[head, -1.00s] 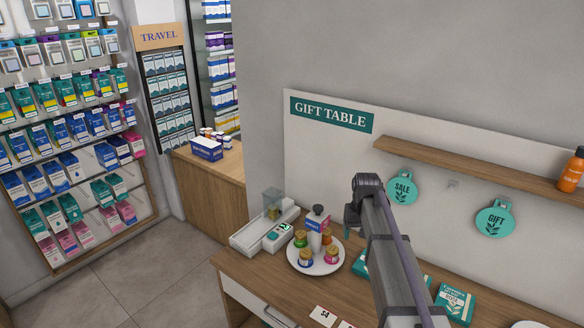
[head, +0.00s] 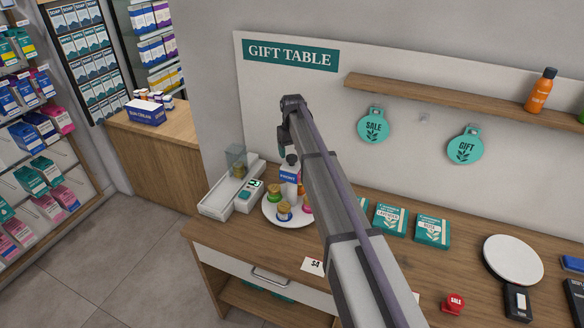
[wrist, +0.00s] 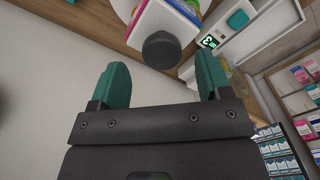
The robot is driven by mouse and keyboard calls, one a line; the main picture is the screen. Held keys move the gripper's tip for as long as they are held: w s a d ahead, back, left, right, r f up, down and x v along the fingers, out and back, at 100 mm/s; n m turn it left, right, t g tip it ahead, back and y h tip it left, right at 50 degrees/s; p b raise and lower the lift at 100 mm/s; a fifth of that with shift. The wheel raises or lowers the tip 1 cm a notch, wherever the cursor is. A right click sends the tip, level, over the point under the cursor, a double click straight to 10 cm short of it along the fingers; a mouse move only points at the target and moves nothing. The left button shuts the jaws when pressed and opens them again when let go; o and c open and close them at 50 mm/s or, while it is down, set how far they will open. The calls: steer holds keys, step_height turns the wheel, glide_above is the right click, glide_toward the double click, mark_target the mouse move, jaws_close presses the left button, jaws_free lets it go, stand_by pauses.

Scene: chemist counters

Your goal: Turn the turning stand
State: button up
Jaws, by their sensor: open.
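The turning stand (head: 269,212) is a round white plate on the wooden table, behind my arm in the head view. It carries a white bottle (head: 290,176) with a dark cap and several small coloured jars (head: 284,209). My arm's end covers its right part, and the fingers are not clear there. In the wrist view my gripper (wrist: 162,82) has two teal fingers spread wide with nothing between them. The bottle's dark cap (wrist: 162,49) lies just beyond the fingertips, apparently apart from them. A bit of the stand's white edge shows at the top.
A white scale-like device (head: 236,190) with a lit display stands left of the stand. Teal boxes (head: 390,219), a round white plate (head: 513,259) and a red sale item (head: 454,303) lie to the right. A shelf (head: 430,98) and hanging signs are on the wall behind.

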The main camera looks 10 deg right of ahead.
mark_target(292, 157)
step_height(292, 157, down, 3)
steer(key=shift+w+a+b, duration=0.1)
steer(key=shift+b, duration=0.5)
steer(key=shift+r, duration=0.2)
steer(key=c, duration=1.3)
